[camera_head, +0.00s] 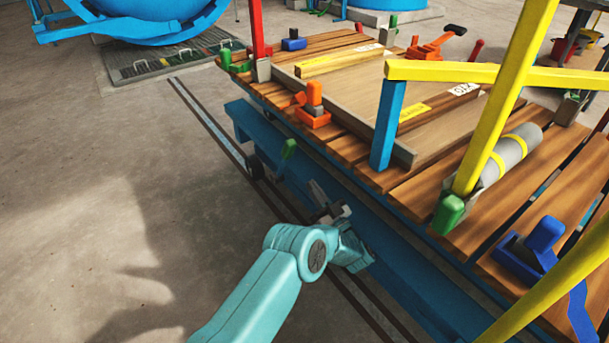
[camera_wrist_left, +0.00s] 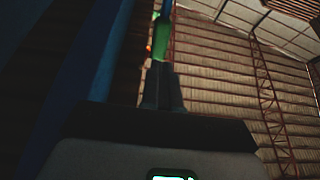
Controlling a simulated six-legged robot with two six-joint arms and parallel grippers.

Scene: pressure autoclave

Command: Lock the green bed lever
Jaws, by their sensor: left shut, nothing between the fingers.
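The green bed lever (camera_head: 289,149) sticks up at the near side of the cart, beside the blue side rail (camera_head: 330,178). In the left wrist view the green lever (camera_wrist_left: 162,42) shows just beyond my fingertips. My left gripper (camera_head: 317,190) is shut and empty. In the head view it is below and slightly right of the lever, close along the blue rail. A small gap seems to lie between the fingertips and the lever; I cannot tell its depth. The lever's lower end is partly hidden. My right gripper is in neither view.
The wooden cart deck (camera_head: 345,150) carries an orange clamp (camera_head: 313,108), a blue clamp (camera_head: 535,245) and a grey cylinder (camera_head: 517,148). A yellow post (camera_head: 505,100) with a green foot (camera_head: 448,214) rises at right. The floor (camera_head: 110,210) left of the cart is clear.

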